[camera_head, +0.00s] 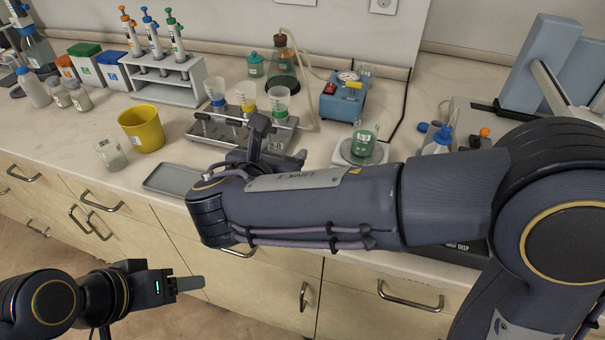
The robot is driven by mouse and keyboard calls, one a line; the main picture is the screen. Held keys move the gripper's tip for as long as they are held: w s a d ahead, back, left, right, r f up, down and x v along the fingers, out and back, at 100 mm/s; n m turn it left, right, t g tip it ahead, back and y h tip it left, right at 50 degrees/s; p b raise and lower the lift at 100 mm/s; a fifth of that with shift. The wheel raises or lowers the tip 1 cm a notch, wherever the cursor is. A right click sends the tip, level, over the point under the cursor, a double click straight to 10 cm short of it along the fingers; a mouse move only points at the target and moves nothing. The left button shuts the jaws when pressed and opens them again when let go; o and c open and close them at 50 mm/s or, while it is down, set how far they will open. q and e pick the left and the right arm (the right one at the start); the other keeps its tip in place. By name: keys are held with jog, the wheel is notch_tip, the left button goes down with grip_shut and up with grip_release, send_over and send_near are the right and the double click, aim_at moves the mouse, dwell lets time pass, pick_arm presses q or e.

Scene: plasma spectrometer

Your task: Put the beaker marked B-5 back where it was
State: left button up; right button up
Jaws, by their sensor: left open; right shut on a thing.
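A clear beaker with a white label (110,155) stands on the counter at the left, beside a yellow tub. Another beaker with green contents (363,139) stands on a small white round-topped device (345,155) right of centre. I cannot read either label, so I cannot tell which is B-5. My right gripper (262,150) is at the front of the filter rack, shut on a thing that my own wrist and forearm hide. My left gripper (188,285) is open and empty, low in front of the drawers, away from the counter.
The filter rack (215,131) holds three coloured cups. A yellow tub (142,128), a grey tray (172,180) and a pipette stand (165,90) are to its left. A blue pump (343,98) and a flask (284,70) stand behind. Counter left of the grey tray is partly clear.

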jog(key=w+d+f, duration=0.1)
jog(key=w+f, duration=0.1)
jog(key=w, duration=0.1)
jog(key=w+d+f, duration=0.1)
jog(key=w+f, duration=0.2)
jog(key=w+d+f, duration=0.1)
jog(key=w+f, duration=0.2)
jog(key=w, duration=0.1)
jog(key=shift+w, duration=0.1)
jog(key=shift+w+f, duration=0.15)
jog(key=shift+f, duration=0.8)
jog(key=shift+w+f, duration=0.1)
jog(key=shift+f, duration=0.8)
jog(key=shift+b, duration=0.3)
jog(key=shift+f, duration=0.2)
jog(key=o, duration=1)
jog(key=shift+r, duration=0.15)
